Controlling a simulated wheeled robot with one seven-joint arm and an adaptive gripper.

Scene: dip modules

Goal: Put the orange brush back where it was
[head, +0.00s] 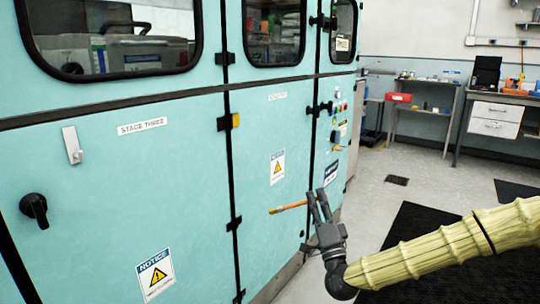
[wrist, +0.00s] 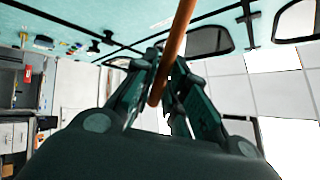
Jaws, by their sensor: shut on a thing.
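The orange brush (head: 288,208) is a thin stick held level in front of the teal cabinet in the head view. My gripper (head: 319,205) is shut on it near its right end, and the brush sticks out to the left. In the wrist view the orange-brown brush (wrist: 175,50) runs between the two fingers of my gripper (wrist: 165,80) and passes out of the top edge. Whether its tip touches the cabinet cannot be told.
The teal cabinet (head: 110,195) fills the left, with a black knob (head: 34,210) and a metal bracket (head: 73,145). A notice label (head: 277,167) is above the brush. Workbenches (head: 495,95) stand at the back right. Grey floor and a dark mat (head: 420,235) lie to the right.

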